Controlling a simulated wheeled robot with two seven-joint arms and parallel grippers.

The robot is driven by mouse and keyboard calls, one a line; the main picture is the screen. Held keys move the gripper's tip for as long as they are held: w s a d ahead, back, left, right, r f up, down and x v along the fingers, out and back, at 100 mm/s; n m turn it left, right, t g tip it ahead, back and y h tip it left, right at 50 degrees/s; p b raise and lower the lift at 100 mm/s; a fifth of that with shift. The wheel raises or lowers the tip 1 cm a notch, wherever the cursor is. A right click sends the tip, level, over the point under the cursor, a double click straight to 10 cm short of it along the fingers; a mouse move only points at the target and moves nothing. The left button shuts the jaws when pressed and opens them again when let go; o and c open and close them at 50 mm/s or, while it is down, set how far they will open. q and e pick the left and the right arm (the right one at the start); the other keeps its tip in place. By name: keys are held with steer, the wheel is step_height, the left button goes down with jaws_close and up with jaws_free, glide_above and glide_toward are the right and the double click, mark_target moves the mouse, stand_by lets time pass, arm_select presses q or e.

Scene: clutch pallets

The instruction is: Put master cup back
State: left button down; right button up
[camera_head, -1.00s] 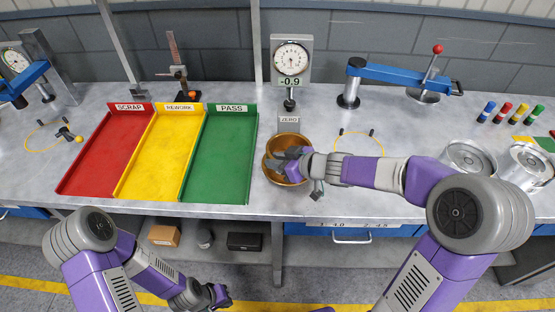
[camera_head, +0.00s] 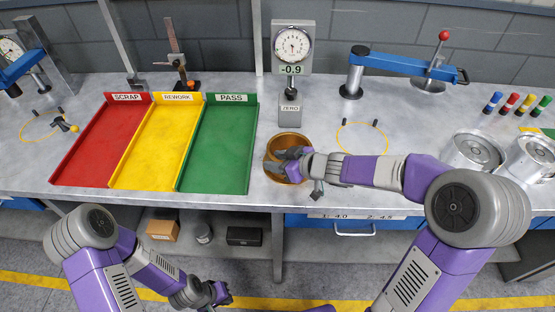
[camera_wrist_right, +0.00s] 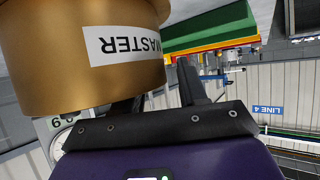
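The master cup (camera_head: 298,173) is gold-brown and sits in front of the ZERO block of the dial stand. Its white MASTER label shows upside down in the right wrist view, where the cup (camera_wrist_right: 80,75) fills the upper left. My right gripper (camera_head: 284,162) reaches over the rim from the right, and its fingers partly cover the cup's inside. It appears shut on the cup's wall; in the wrist view one finger is partly hidden behind the cup. I cannot tell how high the cup is. My left gripper (camera_head: 220,292) hangs low before the bench; its opening is unclear.
The dial stand (camera_head: 292,50) reads -0.9. The green PASS tray (camera_head: 218,150) lies left of the cup, beside the yellow and red trays. A yellow ring mark (camera_head: 362,138) with small dark posts is to the right. Metal cups (camera_head: 474,152) stand farther right.

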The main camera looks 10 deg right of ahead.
stand_by(0.3)
steer(key=p+v, duration=0.6)
steer(key=v, duration=0.6)
steer(key=shift+s+f, duration=0.1)
